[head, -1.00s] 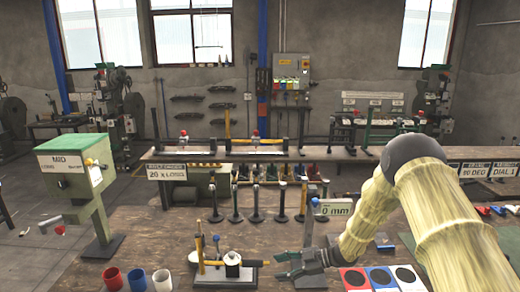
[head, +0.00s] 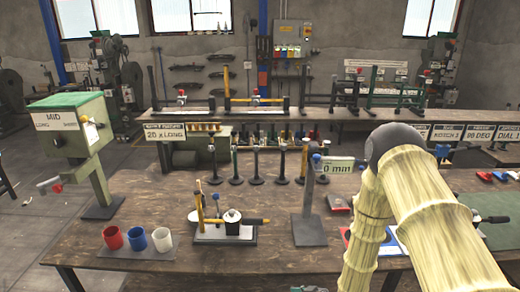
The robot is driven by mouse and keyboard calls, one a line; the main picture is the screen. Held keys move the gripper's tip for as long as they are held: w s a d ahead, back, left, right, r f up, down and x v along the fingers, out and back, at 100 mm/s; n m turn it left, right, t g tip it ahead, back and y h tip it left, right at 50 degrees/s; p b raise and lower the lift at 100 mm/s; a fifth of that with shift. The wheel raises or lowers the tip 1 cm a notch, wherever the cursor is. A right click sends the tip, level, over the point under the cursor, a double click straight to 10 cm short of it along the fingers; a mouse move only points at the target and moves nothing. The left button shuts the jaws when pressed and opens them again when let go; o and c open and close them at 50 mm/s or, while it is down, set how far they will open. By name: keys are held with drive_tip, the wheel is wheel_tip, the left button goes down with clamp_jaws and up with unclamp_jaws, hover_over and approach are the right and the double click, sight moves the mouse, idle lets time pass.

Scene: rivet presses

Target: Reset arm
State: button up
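My arm (head: 430,225) is bent at its dark elbow on the right of the head view, with the forearm pointing down out of the picture. Only a small tip of my gripper (head: 309,288) seems to show at the bottom edge, so its fingers cannot be read. It is in front of the bench (head: 200,268), apart from the small press fixture (head: 225,228) with its black cylinder and yellow post. No held thing is visible.
Red (head: 111,238), blue (head: 137,239) and white (head: 163,238) cups stand at the bench's front left. A green-topped MID machine (head: 72,135) stands left. A grey post (head: 308,205) stands right of the fixture. My arm partly hides coloured pads (head: 392,243).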

drive_tip(key=s+d+f+m+g+h+b, duration=0.1)
drive_tip(key=s+d+f+m+h+b, duration=0.15)
drive_tip(key=s+f, duration=0.4)
drive_tip(key=s+d+f+m+g+h+b, duration=0.1)
drive_tip(key=s+d+f+m+h, duration=0.2)
drive_tip(key=s, duration=0.7)
drive_tip(key=s+d+f+m+g+h+b, duration=0.1)
drive_tip(key=s+d+g, duration=0.1)
drive_tip(key=s, duration=0.7)
drive_tip(key=s+d+f+m+g+h+b, duration=0.1)
drive_tip(key=s+d, duration=0.3)
drive_tip(key=s, duration=0.5)
drive_tip(key=shift+s+f+m+g+h+b, duration=0.3)
drive_tip(key=shift+s+m+g+h+b, duration=0.05)
drive_tip(key=shift+m+g+b, duration=0.35)
